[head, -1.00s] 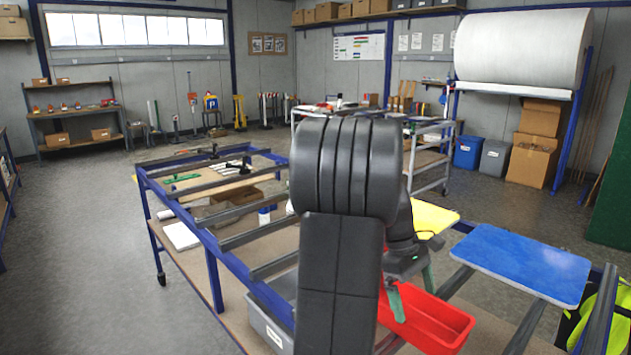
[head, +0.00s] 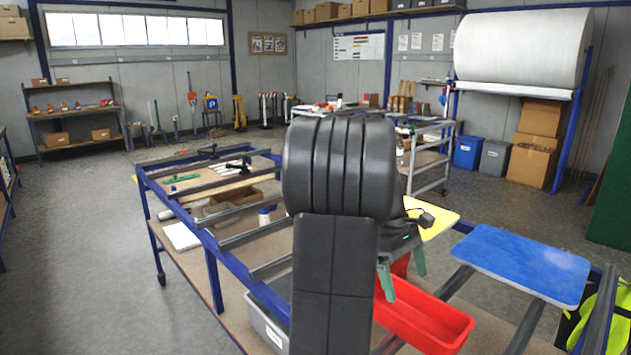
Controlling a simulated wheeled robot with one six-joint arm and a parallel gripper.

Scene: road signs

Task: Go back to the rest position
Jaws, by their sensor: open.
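My gripper (head: 402,275) is in the head view, right of my dark arm. Its two green fingers point down and stand apart, with nothing seen between them. It is above the left end of a red bin (head: 432,322). A yellow sign plate (head: 432,218) lies behind the gripper, partly hidden by my arm. A blue sign plate (head: 520,262) lies flat on the rails at the right, clear of the gripper.
The blue-framed rail table (head: 213,270) spans the middle, with a grey bin (head: 265,325) on its lower shelf. A green tool (head: 182,178) lies at its far end. A grey trolley (head: 432,165) stands behind. Floor at the left is clear.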

